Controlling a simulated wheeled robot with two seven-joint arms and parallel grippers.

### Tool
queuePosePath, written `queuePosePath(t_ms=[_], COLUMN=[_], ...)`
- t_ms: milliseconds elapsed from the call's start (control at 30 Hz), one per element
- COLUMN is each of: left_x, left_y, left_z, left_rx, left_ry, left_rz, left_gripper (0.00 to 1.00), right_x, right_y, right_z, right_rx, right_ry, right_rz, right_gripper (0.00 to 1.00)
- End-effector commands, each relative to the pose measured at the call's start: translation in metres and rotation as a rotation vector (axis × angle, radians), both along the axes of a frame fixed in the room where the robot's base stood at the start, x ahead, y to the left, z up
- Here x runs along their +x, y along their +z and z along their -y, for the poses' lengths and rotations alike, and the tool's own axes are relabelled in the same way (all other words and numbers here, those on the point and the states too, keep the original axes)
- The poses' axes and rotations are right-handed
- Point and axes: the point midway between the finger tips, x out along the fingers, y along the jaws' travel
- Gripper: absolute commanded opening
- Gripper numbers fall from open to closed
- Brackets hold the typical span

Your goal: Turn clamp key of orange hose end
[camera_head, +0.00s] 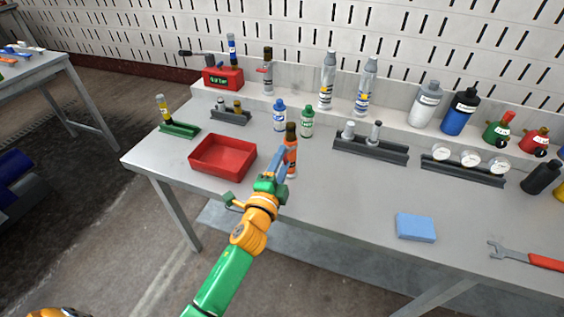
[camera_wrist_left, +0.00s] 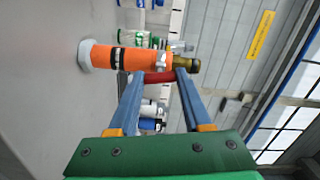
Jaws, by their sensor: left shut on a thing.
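The orange hose end (camera_head: 291,158) stands upright on the grey table, with a black band and a dark, brass-coloured top. In the left wrist view the orange hose end (camera_wrist_left: 146,61) lies sideways across the picture, with its pale foot on the table. My left gripper (camera_head: 282,160) reaches it from the front. In the wrist view its blue fingertips (camera_wrist_left: 157,74) lie along the upper part of the body and neck. They are shut on a small red piece (camera_wrist_left: 158,77), seemingly the clamp key, between them. The fingers partly hide the hose end. My right gripper is not in view.
A red tray (camera_head: 222,172) lies left of the hose end. Blue-capped (camera_head: 279,117) and green-capped (camera_head: 307,122) bottles stand close behind it. A dark rack (camera_head: 371,150) is to the right. A blue sponge (camera_head: 416,227) and a wrench (camera_head: 525,257) lie front right. The table's front middle is clear.

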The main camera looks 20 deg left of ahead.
Motion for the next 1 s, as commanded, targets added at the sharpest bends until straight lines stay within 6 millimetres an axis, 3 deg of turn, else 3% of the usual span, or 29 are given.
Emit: queuePosePath(t_ms=[1000], left_x=[0.0], left_y=[0.002], left_z=[0.0], left_rx=[-0.901], left_ry=[0.0], left_rz=[0.018], left_gripper=[0.0], right_x=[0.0], right_y=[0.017], right_z=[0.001], right_rx=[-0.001], right_ry=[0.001], right_rz=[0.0], right_gripper=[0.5])
